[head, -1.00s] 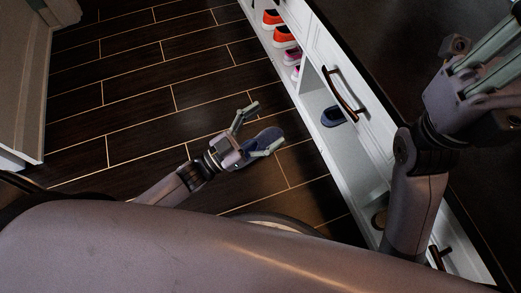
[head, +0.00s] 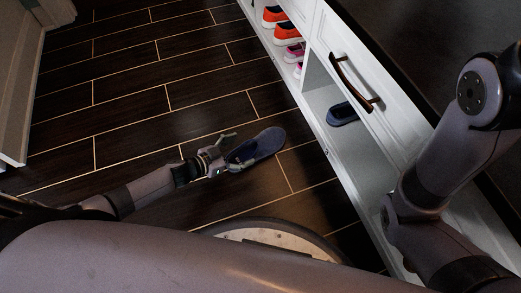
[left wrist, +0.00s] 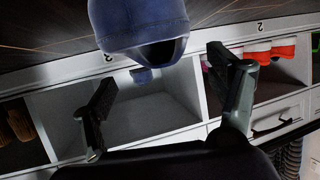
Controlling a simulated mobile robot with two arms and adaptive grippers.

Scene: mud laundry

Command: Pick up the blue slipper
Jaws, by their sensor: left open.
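A blue slipper (head: 264,145) lies on the dark floor in the head view, pointing toward the white cabinet. My left gripper (head: 235,154) is open at the slipper's near-left end, with its fingers about that end; contact cannot be told. In the left wrist view the slipper (left wrist: 140,22) is at the top, beyond the open, empty fingers (left wrist: 160,66). A second blue slipper (head: 342,113) sits in an open cabinet cubby, also small in the left wrist view (left wrist: 142,76). My right arm shows at the right; its gripper is out of view.
The white cabinet (head: 375,165) runs along the right, with a drawer handle (head: 352,85) above the cubby. Orange shoes (head: 287,33) and pink shoes (head: 294,52) stand in farther cubbies. The floor left of the slipper is clear.

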